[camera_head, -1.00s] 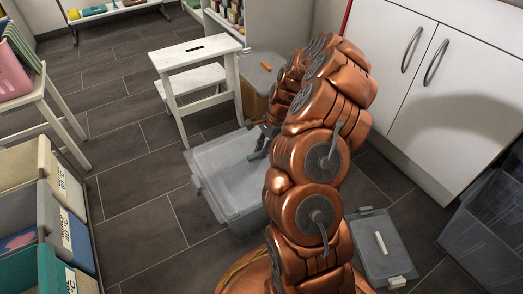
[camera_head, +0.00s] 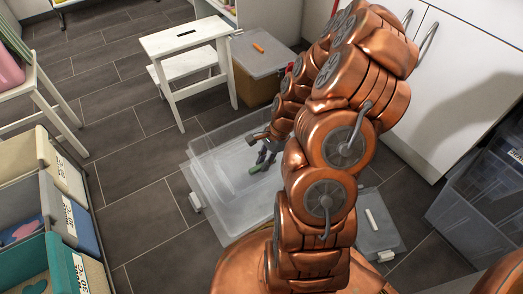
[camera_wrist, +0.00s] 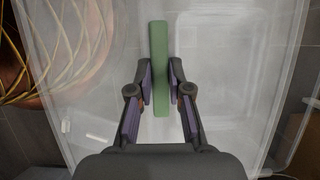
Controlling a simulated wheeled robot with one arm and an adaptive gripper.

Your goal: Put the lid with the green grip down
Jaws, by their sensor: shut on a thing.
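The lid with the green grip is a clear, see-through panel (camera_head: 212,150). Its green grip (camera_head: 257,170) is a bar that also shows upright in the middle of the wrist view (camera_wrist: 160,40). My gripper (camera_head: 265,155) is shut on this grip, with one finger on each side of it in the wrist view (camera_wrist: 161,80). The lid hangs over a clear floor box (camera_head: 232,225) with a white latch, and its far edge sits askew to the box. The gap between them is hard to judge, and my arm hides the right side.
A white step stool (camera_head: 185,42) stands behind, beside a box whose lid has an orange grip (camera_head: 258,48). A grey lid with a white grip (camera_head: 378,238) is low at right. Clear bins (camera_head: 480,190) stand far right, laundry bins (camera_head: 50,200) left. Floor between is free.

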